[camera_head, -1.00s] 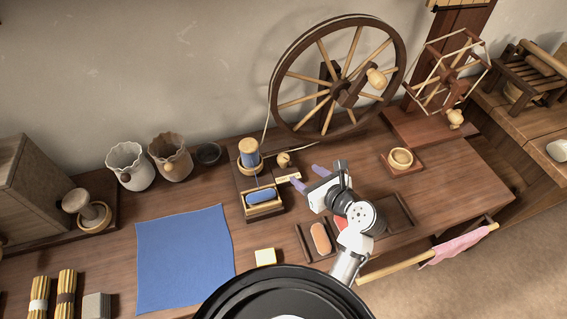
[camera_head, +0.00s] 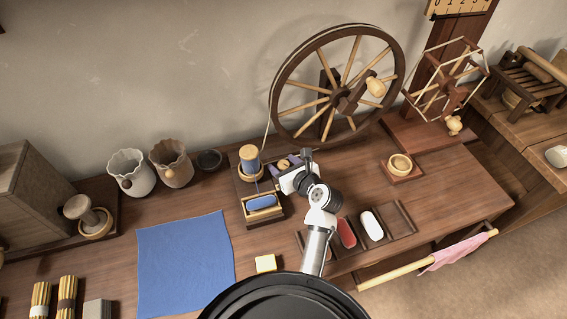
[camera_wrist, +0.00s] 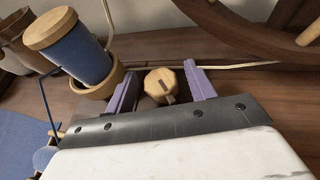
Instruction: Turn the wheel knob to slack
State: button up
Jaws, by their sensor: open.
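The small wooden wheel knob (camera_wrist: 160,84) is a pale faceted disc with a dark pointer mark; in the head view it (camera_head: 283,164) shows just beyond my gripper (camera_head: 282,162). In the wrist view my gripper (camera_wrist: 162,90) is open, with one purple finger on each side of the knob. I cannot tell whether either finger touches it. The spinning wheel (camera_head: 340,95) stands behind, its rim crossing the top right of the wrist view. The blue-wound bobbin (camera_head: 249,158) stands left of the knob.
A blue bobbin lies in a tray (camera_head: 264,217) in front of the knob. A dark rack (camera_head: 400,218) holds red and white pieces at right. A blue cloth (camera_head: 185,260) lies at left.

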jog(key=shift+w+a, duration=0.15)
jog(key=shift+w, duration=0.05)
jog(key=c, duration=1)
jog(key=shift+o, duration=0.2)
jog(key=n+y+p, duration=0.1)
jog(key=p, duration=0.1)
jog(key=shift+r+g+p, duration=0.15)
jog(key=shift+g+p, duration=0.25)
jog(key=shift+f+n+g+y, duration=0.25)
jog(key=shift+n+g+y, duration=0.05)
jog(key=shift+n+y, duration=0.1)
jog(key=o, duration=1)
jog(key=shift+c, duration=0.2)
